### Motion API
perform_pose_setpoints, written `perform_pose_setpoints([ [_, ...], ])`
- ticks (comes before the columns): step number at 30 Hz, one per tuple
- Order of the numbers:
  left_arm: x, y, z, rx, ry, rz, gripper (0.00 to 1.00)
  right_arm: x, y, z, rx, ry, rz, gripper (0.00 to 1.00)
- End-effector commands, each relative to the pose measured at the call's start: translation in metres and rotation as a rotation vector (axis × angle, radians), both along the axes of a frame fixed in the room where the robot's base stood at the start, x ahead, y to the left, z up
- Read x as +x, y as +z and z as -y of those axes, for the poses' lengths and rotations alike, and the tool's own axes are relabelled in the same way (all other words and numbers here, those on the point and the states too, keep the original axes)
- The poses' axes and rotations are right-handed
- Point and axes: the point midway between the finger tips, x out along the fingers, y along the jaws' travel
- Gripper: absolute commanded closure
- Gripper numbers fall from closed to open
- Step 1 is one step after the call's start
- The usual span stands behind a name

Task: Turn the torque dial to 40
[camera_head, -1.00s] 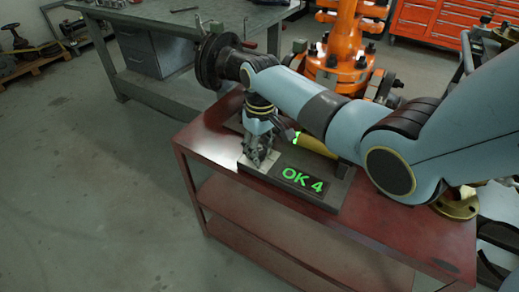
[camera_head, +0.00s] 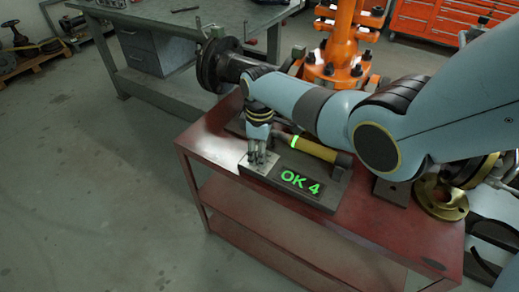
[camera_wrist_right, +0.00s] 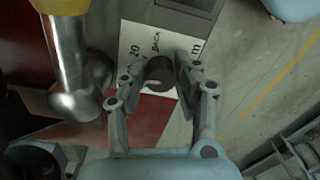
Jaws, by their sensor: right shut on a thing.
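The dark torque dial (camera_wrist_right: 160,72) sits on a pale plate (camera_wrist_right: 138,40) marked "20" and other partly hidden lettering. My right gripper (camera_wrist_right: 158,82) is shut on the dial, with its fingers on either side; the dial's pointer setting cannot be read. In the head view, my right gripper (camera_head: 257,160) points down onto the plate at the left end of a dark tester block (camera_head: 330,198). The display (camera_head: 300,181) on the block reads "OK 4" in green. My left gripper is not in view.
A yellow-handled tool (camera_head: 318,149) with a green glowing band lies along the back of the block. The block stands on a red bench (camera_head: 215,141). A brass flange (camera_head: 440,199) is at the right. A grey workbench (camera_head: 160,60) and orange machine (camera_head: 340,50) stand behind.

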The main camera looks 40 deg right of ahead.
Motion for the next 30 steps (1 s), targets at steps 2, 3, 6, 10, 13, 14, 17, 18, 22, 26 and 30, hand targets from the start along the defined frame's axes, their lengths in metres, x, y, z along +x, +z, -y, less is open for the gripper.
perform_pose_setpoints([
  [2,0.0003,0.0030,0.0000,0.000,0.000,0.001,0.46,-0.0001,0.0010,0.0001,0.000,0.045,-0.001,1.00],
  [3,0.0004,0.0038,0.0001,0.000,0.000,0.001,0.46,0.0000,0.0009,0.0002,0.000,0.067,-0.002,1.00],
  [6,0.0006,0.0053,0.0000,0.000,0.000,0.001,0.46,0.0004,0.0009,0.0002,0.000,0.112,-0.001,1.00],
  [10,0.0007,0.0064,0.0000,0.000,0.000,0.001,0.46,0.0003,0.0003,0.0003,-0.001,0.153,-0.001,1.00],
  [13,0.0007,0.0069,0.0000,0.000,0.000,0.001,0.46,0.0004,0.0001,0.0002,0.000,0.170,-0.001,1.00],
  [14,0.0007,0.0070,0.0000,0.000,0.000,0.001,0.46,0.0003,0.0000,0.0002,0.000,0.174,0.000,1.00],
  [17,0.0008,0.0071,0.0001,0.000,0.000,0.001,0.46,0.0004,-0.0001,0.0002,0.000,0.181,0.000,1.00],
  [18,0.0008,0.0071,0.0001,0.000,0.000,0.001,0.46,0.0004,-0.0001,0.0002,0.000,0.182,0.000,1.00],
  [22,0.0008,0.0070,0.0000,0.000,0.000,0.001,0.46,0.0004,-0.0002,0.0002,0.000,0.183,0.000,1.00],
  [26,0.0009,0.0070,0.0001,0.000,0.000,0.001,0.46,0.0004,-0.0002,0.0002,0.000,0.182,0.000,1.00],
  [30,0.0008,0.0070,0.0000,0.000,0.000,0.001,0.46,0.0005,-0.0001,0.0001,0.000,0.181,0.000,0.57],
])
